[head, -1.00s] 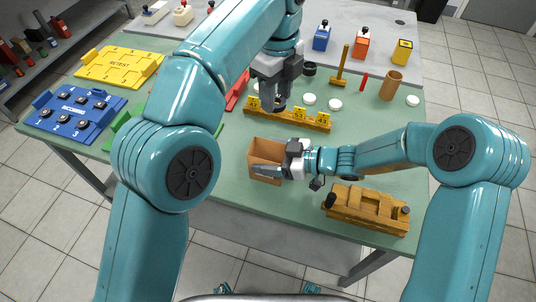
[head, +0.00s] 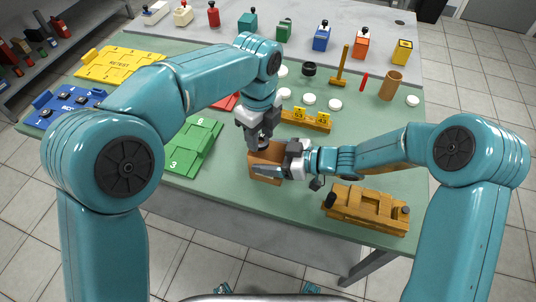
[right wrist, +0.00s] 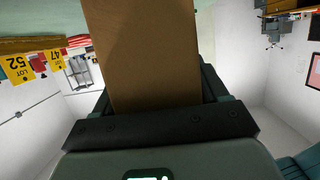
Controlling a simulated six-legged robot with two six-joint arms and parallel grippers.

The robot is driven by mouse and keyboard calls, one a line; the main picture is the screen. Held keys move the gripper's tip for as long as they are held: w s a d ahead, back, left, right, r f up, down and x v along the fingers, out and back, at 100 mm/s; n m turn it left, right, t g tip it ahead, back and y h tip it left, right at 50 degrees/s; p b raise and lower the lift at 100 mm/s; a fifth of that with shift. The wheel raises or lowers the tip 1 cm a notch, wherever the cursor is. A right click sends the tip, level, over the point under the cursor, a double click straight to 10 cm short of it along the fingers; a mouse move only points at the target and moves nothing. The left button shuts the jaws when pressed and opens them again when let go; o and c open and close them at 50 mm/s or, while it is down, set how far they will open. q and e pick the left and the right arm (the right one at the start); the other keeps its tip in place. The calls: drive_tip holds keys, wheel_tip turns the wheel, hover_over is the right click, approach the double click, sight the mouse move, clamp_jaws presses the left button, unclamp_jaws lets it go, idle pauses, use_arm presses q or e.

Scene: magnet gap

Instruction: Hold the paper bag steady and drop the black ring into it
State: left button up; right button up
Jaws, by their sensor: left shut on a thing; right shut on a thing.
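The brown paper bag (head: 262,174) stands open-topped near the front of the green table in the head view. My right gripper (head: 279,172) comes in from the right and is shut on the bag. In the right wrist view the brown bag wall (right wrist: 145,50) sits between its jaws. My left gripper (head: 258,138) points down over the bag's opening. It is shut on a small dark round piece that looks like the black ring (head: 264,144), partly hidden by the fingers. The bag's inside is mostly hidden.
A wooden block fixture (head: 366,211) stands right of the bag. A green tray (head: 192,148) lies to the left. Behind are a yellow-tagged wooden rack (head: 306,121), white discs (head: 309,99), another dark ring (head: 309,69) and a brown cup (head: 391,86).

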use_arm(q)
wheel_tip(320, 180, down, 2)
drive_tip(key=shift+f, duration=0.1)
drive_tip(key=o, duration=1.1)
drive_tip(key=shift+c, duration=0.2)
wheel_tip(320, 180, up, 12)
